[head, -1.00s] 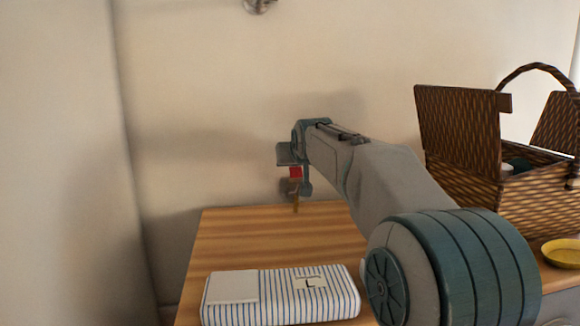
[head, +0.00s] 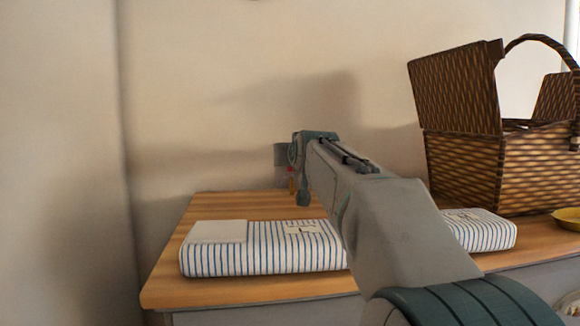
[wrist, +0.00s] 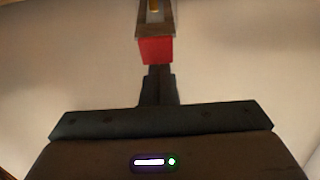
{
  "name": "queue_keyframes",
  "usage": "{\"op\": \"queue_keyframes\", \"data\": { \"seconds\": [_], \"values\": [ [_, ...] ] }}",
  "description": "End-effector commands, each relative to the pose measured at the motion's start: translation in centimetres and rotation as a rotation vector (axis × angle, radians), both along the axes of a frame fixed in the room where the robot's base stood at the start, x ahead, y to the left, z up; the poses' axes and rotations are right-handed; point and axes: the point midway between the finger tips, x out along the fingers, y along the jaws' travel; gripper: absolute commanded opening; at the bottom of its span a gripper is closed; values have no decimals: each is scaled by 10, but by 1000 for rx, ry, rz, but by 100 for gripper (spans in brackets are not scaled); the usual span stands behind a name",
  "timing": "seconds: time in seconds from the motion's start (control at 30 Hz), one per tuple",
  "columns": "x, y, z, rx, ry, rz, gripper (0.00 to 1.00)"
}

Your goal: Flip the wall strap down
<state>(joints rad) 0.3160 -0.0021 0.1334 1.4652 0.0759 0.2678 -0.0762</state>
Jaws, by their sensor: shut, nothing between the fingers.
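My gripper (head: 291,170) is shut and empty, close to the wall above the back of the wooden top. In the wrist view its dark fingers (wrist: 158,85) point at a red block (wrist: 155,50). Beyond the block is a narrow brown piece with a pale yellow bit (wrist: 154,12), which looks like the wall strap. In the head view only a small orange-brown sliver of it (head: 291,186) shows below the gripper. I cannot tell whether the fingers touch the block or the strap. The strap's upper part is hidden or cut off.
A blue-striped folded bundle (head: 265,258) lies on the wooden top (head: 165,290), below my arm. A second striped bundle (head: 482,232) lies right of my arm. An open wicker basket (head: 475,165) and a yellow dish (head: 567,218) stand at the right. The wall left of my gripper is clear.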

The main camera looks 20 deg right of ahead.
Motion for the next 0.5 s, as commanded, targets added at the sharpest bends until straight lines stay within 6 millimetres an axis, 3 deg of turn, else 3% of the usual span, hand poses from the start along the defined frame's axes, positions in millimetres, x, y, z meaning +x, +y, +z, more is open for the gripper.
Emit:
{"op": "queue_keyframes", "data": {
  "seconds": [0.5],
  "values": [
    [-8,3,-10,1,1,3,0]
  ]
}}
